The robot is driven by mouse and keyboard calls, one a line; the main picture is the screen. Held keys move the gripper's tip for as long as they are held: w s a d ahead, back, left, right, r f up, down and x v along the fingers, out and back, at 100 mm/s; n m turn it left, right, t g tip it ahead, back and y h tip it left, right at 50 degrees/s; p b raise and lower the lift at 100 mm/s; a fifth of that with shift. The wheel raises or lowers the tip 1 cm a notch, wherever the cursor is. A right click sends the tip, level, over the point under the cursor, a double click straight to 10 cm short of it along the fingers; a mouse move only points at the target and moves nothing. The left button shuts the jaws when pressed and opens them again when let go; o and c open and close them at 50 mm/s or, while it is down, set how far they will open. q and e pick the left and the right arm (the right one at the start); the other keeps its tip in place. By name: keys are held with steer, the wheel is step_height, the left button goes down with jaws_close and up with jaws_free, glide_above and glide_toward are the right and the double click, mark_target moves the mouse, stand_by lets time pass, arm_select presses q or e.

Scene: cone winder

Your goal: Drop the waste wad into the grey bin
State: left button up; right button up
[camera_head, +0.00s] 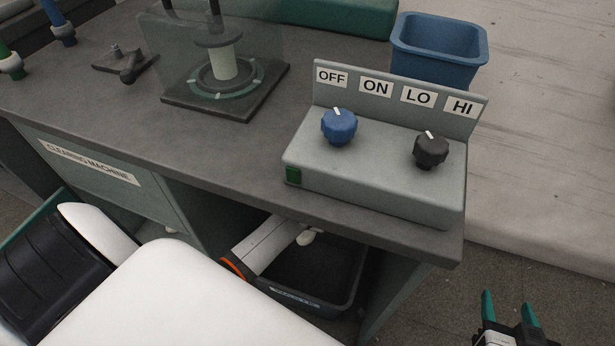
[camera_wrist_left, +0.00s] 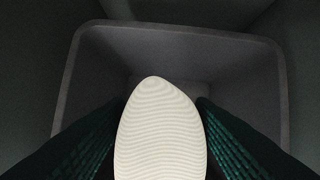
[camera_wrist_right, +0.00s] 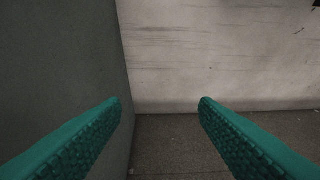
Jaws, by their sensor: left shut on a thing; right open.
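The waste wad (camera_wrist_left: 160,135) is a pale, ridged oval. My left gripper (camera_wrist_left: 160,105) is shut on it, a green finger on each side. The grey bin (camera_wrist_left: 180,32) is around and below the wad in the left wrist view, its inside dark. In the head view the bin (camera_head: 345,298) stands in the opening under the bench, partly hidden by my left arm; a small pale thing there, likely the wad, shows over it. My right gripper (camera_head: 508,306) is open and empty at the lower right, beyond the bench's front corner.
The bench top (camera_head: 225,150) overhangs the bin. On it stand a control box (camera_head: 385,180) with a blue and a black knob, and a cone fixture (camera_head: 223,75) behind a clear guard. A blue bin (camera_head: 440,55) is behind the box. Floor at right is clear.

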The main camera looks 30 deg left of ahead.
arm_select(q)
steer(key=shift+f+b, duration=0.55)
steer(key=shift+f, duration=0.2)
arm_select(e)
step_height(320, 180, up, 6)
steer(key=w+a+t+y, duration=0.1)
steer(key=w+t, duration=0.1)
steer(key=t, duration=0.2)
steer(key=shift+w+a, duration=0.15)
steer(key=shift+a, duration=0.15)
arm_select(q)
steer(key=o, duration=1)
arm_select(e)
steer(key=shift+f, duration=0.1)
